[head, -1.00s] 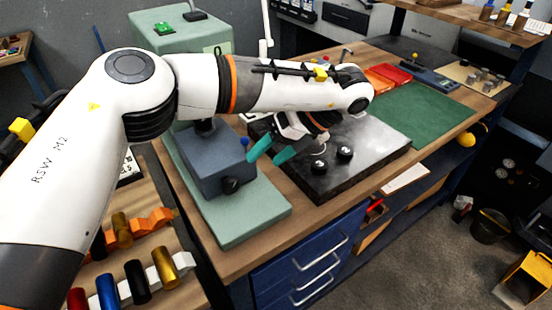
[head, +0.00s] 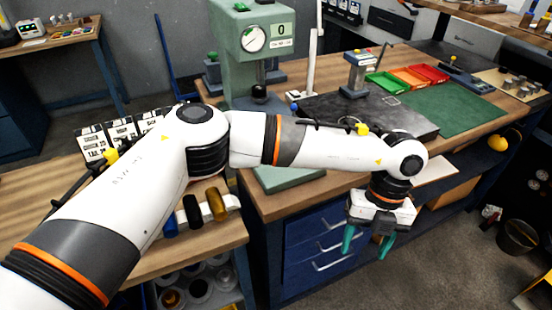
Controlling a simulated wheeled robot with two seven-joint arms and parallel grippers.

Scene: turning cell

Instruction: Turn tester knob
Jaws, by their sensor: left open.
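The green tester (head: 232,50) stands on the bench at upper middle. Its round dial (head: 253,38) and a small display reading 0 (head: 281,30) face me. A dark spindle (head: 258,91) shows below its head. Its green base plate (head: 290,180) shows only in part in front of my arm. The tester's blue-grey block and the black knob on it are hidden behind my left arm. My left gripper (head: 367,242) points down, open and empty, to the right of the tester. It hangs in front of the bench's front edge, beside the blue drawers. My right gripper is not in view.
A black surface plate (head: 420,118), a grey-blue stand (head: 357,74), coloured trays (head: 410,77) and a green mat (head: 450,110) occupy the bench behind my wrist. A white column (head: 313,55) stands right of the tester. Blue drawers (head: 312,258) are below. Coloured cylinders (head: 215,203) lie at left.

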